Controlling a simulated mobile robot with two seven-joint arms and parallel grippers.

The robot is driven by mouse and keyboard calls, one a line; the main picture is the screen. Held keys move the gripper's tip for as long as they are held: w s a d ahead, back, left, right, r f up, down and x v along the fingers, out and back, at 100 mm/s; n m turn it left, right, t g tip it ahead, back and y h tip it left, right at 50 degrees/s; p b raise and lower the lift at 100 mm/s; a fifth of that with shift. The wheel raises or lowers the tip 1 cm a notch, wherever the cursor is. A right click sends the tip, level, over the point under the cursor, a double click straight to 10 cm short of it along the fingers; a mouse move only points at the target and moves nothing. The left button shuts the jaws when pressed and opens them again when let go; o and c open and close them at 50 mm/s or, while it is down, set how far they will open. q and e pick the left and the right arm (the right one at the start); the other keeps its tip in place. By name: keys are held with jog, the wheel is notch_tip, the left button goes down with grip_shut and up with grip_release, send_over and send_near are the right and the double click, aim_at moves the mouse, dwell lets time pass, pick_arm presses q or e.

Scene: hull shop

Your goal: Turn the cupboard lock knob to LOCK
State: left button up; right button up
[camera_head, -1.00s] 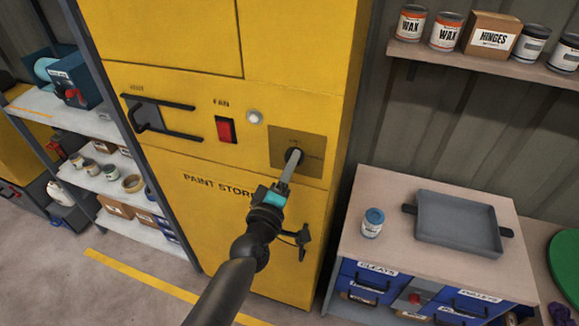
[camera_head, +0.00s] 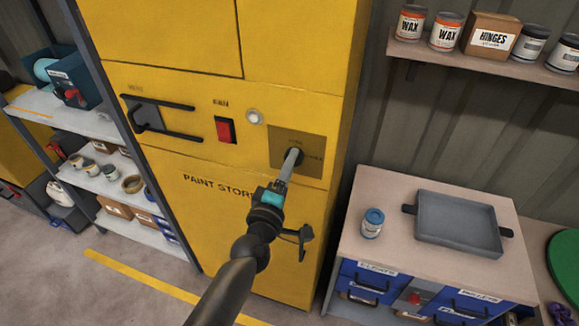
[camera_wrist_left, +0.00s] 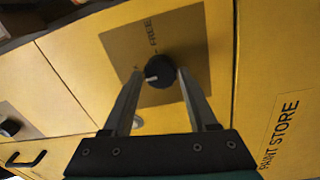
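The lock knob (camera_head: 293,158) is a round dark knob on a brownish square plate (camera_head: 316,143) on the yellow paint store cupboard. My left gripper (camera_head: 289,166) reaches it from below left. In the left wrist view, the two fingertips stand on either side of the knob (camera_wrist_left: 160,72); whether they press on it is unclear. A pale pointer mark on the knob faces left there, towards a label partly hidden by the left finger. The word FREE (camera_wrist_left: 152,32) is above the knob in that view. My right gripper is not in view.
On the cupboard are a red switch (camera_head: 225,130), a pale round button (camera_head: 254,117), a black handle (camera_head: 148,115) and a lower latch (camera_head: 301,240). Right of it stands a drawer cabinet with a grey tray (camera_head: 457,224) and a small jar (camera_head: 372,222). Shelves stand at left.

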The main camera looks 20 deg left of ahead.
pick_arm(q)
jog(key=shift+o, duration=1.3)
jog(key=s+b, duration=0.2)
jog(key=s, duration=1.3)
jog(key=shift+a+f, duration=0.25)
jog(key=shift+f, duration=0.15)
